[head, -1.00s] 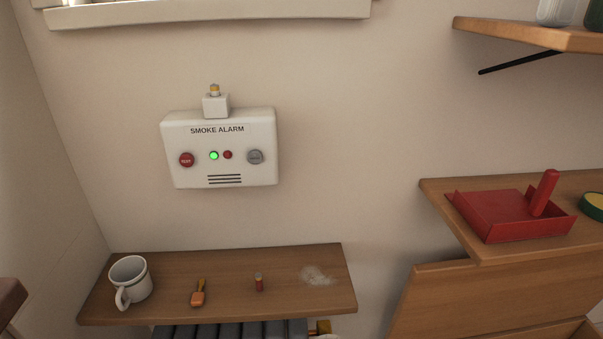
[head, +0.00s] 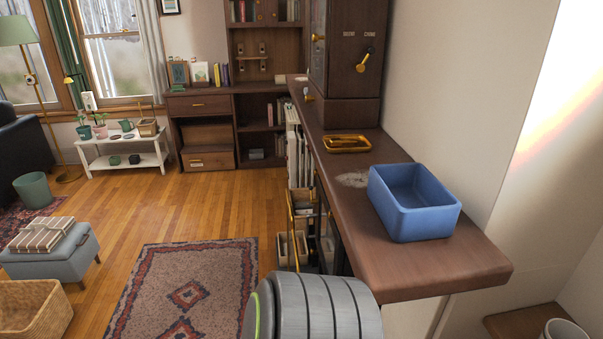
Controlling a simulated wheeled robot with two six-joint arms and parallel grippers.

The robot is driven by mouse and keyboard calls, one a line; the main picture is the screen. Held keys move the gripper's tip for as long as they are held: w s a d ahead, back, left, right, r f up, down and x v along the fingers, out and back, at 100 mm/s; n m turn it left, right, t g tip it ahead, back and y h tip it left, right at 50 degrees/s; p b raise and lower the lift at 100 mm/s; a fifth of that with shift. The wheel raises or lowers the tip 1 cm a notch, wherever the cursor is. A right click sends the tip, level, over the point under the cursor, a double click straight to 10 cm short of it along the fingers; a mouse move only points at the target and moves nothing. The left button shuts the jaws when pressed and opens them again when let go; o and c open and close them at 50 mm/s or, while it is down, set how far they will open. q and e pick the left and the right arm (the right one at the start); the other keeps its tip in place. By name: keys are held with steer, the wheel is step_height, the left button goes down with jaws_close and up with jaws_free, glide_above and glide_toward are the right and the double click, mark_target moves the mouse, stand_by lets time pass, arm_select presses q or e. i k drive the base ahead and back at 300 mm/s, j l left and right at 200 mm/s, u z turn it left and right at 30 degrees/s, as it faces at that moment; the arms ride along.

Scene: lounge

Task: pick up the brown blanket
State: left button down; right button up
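Neither of my grippers shows in the head view. A ribbed grey part of my own arm is at the bottom middle, far to the right of the cloth.
A wicker basket (head: 35,308) stands just in front of the footstool, and a green bin (head: 33,190) behind it. A patterned rug (head: 190,290) lies on open wood floor to the right. A dark shelf (head: 455,268) with a blue box (head: 414,202) juts out at the right.

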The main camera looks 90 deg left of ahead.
mark_target(43, 235)
steer(key=u, duration=4.5)
steer(key=i+j, duration=0.2)
steer(key=i, duration=0.2)
steer(key=i+z, duration=0.25)
steer(key=i, duration=0.2)
steer(key=i+z, duration=0.25)
steer(key=i, duration=0.2)
steer(key=i+j+z, duration=0.25)
steer(key=i, duration=0.2)
steer(key=i+j+z, duration=0.25)
steer(key=i, duration=0.15)
steer(key=i+l+z, duration=0.2)
steer(key=i, duration=1.5)
steer(key=i+u, duration=0.2)
steer(key=i, duration=0.35)
steer(key=i+u, duration=0.25)
steer(key=i, duration=0.25)
steer(key=i+l+u, duration=0.2)
steer(key=i, duration=0.3)
steer(key=i+u, duration=0.25)
steer(key=u, duration=0.2)
steer(key=i+l+u, duration=0.15)
steer(key=u, duration=0.35)
steer(key=i+l+u, duration=0.2)
steer(key=u, duration=0.25)
steer(key=i+l+u, duration=0.25)
steer(key=u, duration=0.2)
steer(key=l, duration=0.1)
